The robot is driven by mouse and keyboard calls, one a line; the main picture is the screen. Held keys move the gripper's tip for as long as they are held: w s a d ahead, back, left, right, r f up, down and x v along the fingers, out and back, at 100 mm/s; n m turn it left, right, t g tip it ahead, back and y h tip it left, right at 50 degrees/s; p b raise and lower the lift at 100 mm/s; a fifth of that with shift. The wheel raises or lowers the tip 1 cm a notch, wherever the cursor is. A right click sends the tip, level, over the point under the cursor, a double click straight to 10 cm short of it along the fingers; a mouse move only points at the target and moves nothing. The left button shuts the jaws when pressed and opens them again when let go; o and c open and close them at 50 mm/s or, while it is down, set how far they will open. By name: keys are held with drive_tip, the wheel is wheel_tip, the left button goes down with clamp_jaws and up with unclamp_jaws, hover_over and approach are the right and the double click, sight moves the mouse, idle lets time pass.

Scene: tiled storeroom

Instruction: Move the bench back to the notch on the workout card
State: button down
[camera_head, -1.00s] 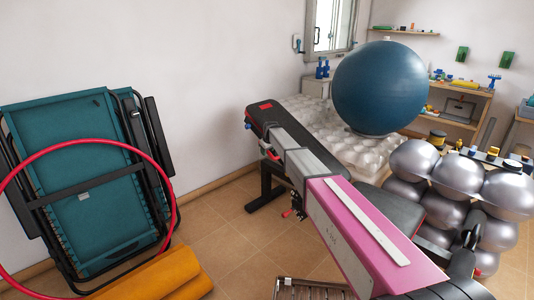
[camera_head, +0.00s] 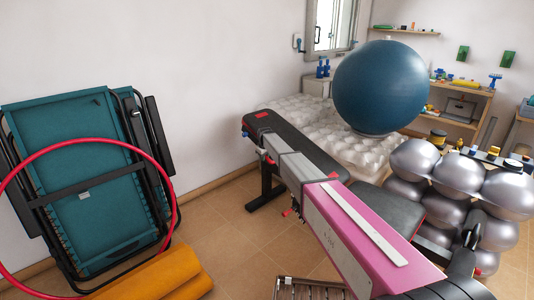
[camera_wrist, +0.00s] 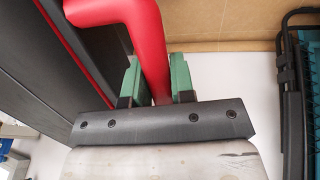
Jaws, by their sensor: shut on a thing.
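The bench's black back pad (camera_head: 300,137) slopes in the head view, with a small red mark near its far end. Its black seat (camera_head: 390,213) is partly behind my pink arm. In the wrist view my gripper (camera_wrist: 155,62) has its two green fingers on either side of a bent red handle (camera_wrist: 118,10) and is shut on it. A dark panel with red edging (camera_wrist: 45,75), seemingly the bench, lies beside the handle. In the head view my gripper is mostly hidden behind my forearm near the pad's far end. I see no workout card or notches clearly.
A blue ball (camera_head: 380,88) rests on a bumpy white stack (camera_head: 310,115) behind the bench. Silver balls (camera_head: 505,190) crowd the right. Tiled floor (camera_head: 225,235) is free left of the bench.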

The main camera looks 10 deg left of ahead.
drive_tip(key=shift+g+h, duration=0.3)
drive_tip(key=shift+h, duration=0.2)
drive_tip(key=f, duration=0.1)
drive_tip(key=a+f, duration=0.1)
drive_tip(key=f, duration=0.1)
drive_tip(key=w+f, duration=0.1)
drive_tip(key=shift+w+a+f, duration=0.1)
drive_tip(key=shift+a+f, duration=0.2)
drive_tip(key=shift+f, duration=0.1)
drive_tip(key=c, duration=1)
unclamp_jaws()
drive_tip(key=shift+o, duration=0.2)
drive_tip(key=shift+r, duration=0.1)
drive_tip(key=v, duration=1)
drive_tip(key=shift+r, duration=0.35)
